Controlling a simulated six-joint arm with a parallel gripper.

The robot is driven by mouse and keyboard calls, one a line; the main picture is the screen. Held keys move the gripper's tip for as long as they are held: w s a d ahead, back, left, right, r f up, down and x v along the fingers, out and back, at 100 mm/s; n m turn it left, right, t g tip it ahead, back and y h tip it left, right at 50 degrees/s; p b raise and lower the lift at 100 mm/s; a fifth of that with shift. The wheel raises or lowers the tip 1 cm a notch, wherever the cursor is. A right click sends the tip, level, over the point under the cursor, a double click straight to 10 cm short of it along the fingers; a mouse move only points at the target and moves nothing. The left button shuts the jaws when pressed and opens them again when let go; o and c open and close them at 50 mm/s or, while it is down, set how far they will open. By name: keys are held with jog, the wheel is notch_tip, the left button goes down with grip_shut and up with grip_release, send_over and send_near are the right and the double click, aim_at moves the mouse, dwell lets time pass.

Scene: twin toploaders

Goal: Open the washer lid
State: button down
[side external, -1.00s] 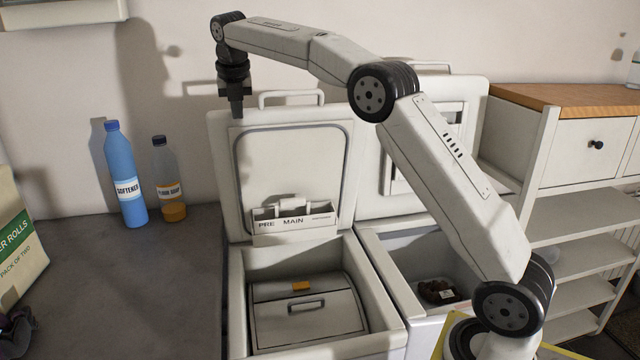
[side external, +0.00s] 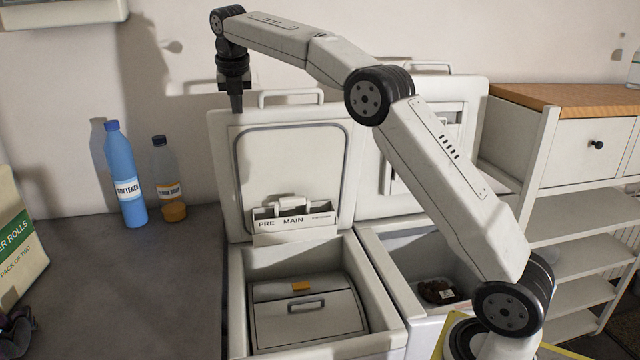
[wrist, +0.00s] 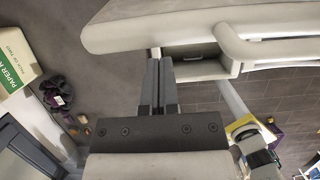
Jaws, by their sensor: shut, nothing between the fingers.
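The washer lid (side external: 290,170) on the left machine stands upright, swung open against the wall side. It has a handle (side external: 290,96) on its top edge and a detergent drawer marked PRE and MAIN (side external: 293,218) at its base. The washer tub (side external: 305,315) below is uncovered and shows an inner flap with an orange tab. My gripper (side external: 236,104) is shut and empty, pointing down at the lid's top left corner; contact cannot be told. In the wrist view, the shut fingers (wrist: 158,85) are beside the lid edge (wrist: 200,22) and its handle (wrist: 270,50).
The second machine's lid (side external: 475,120) also stands open, with a dark item (side external: 438,291) in its tub. A blue softener bottle (side external: 126,175) and a soap bottle (side external: 168,180) stand on the grey counter (side external: 120,290) at left. A shelf unit (side external: 575,200) is at right.

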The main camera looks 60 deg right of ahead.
jog(key=v, duration=0.6)
dwell(0.5)
jog(key=shift+s+a+r, duration=0.1)
jog(key=shift+r, duration=0.15)
